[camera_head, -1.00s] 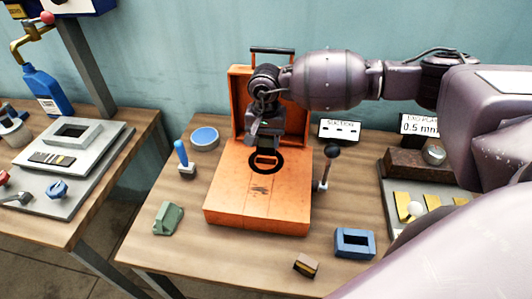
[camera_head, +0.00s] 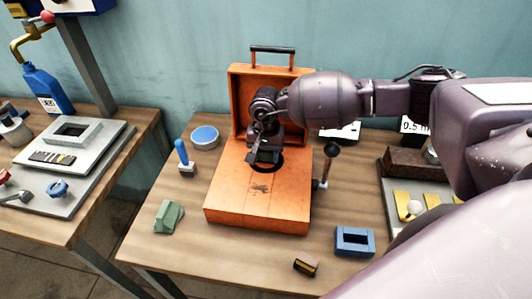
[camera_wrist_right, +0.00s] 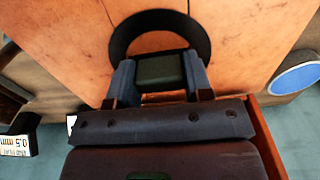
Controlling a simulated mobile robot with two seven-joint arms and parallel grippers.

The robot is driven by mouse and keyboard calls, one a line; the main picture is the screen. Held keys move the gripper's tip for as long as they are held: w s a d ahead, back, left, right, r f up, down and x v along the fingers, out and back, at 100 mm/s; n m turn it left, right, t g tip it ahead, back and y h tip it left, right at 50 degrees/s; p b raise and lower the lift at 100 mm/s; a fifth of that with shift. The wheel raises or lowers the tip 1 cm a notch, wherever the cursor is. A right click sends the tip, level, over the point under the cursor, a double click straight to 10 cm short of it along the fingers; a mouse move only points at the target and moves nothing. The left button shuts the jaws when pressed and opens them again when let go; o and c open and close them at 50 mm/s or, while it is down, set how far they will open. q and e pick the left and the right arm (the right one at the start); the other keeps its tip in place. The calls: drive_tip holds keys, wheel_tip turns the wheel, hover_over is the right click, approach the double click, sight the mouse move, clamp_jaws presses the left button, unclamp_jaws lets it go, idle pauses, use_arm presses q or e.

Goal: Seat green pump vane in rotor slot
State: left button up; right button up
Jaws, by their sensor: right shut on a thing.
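The orange case (camera_head: 258,205) stands open on the table, with a round black ring (camera_head: 275,166) in its top face. My right gripper (camera_head: 262,157) is over this ring and hides much of it in the head view. In the right wrist view the gripper (camera_wrist_right: 160,72) is shut on a dark green block, the green pump vane (camera_wrist_right: 160,69). The vane lies between the two fingers, beside or over the near part of the black ring (camera_wrist_right: 122,38). The rotor slot is hidden, and I cannot tell whether the vane touches it. My left gripper is not in view.
A lever with a dark knob (camera_head: 332,150) stands right of the case. A green block (camera_head: 168,217), a blue-handled tool (camera_head: 182,154) and a round blue-topped dish (camera_head: 205,137) are left. A blue frame (camera_head: 354,241) and a small dark block (camera_head: 306,264) lie in front.

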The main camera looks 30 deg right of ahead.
sight(266, 152)
drive_tip(key=o, duration=1)
drive_tip(key=shift+c, duration=0.2)
wheel_tip(266, 152, up, 12)
drive_tip(key=shift+r, duration=0.15)
